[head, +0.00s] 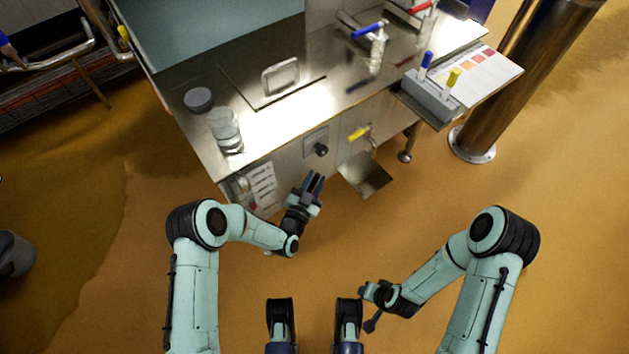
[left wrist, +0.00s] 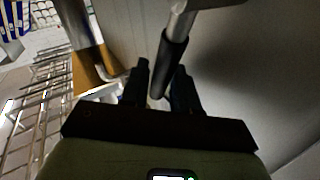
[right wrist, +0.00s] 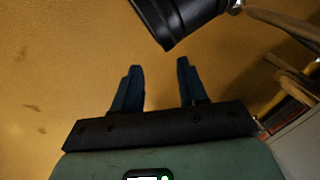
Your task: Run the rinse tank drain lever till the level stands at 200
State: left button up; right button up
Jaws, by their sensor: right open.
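A metal lever with a dark grip (left wrist: 172,65) shows in the left wrist view, reaching down among the fingers of my left gripper (left wrist: 162,82). Whether the fingers press on it is not clear. In the head view my left gripper (head: 314,178) is in front of the steel tank unit, just below a black knob (head: 321,149) on a pale plate. A yellow-handled lever (head: 358,133) is on the same front, to the right. My right gripper (head: 368,308) is open and empty, low over the floor; it also shows in the right wrist view (right wrist: 160,70). I can read no level scale.
A clear glass jar (head: 226,132) and a grey round lid (head: 199,99) are on the steel top (head: 290,115). A box with blue and yellow levers (head: 433,97) is at the right, beside a chart (head: 480,76). A steel column (head: 520,80) stands right. The ochre floor is clear in front.

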pick_arm(q)
jog(key=shift+w, duration=0.1)
grip_shut()
jog(key=shift+d, duration=0.1)
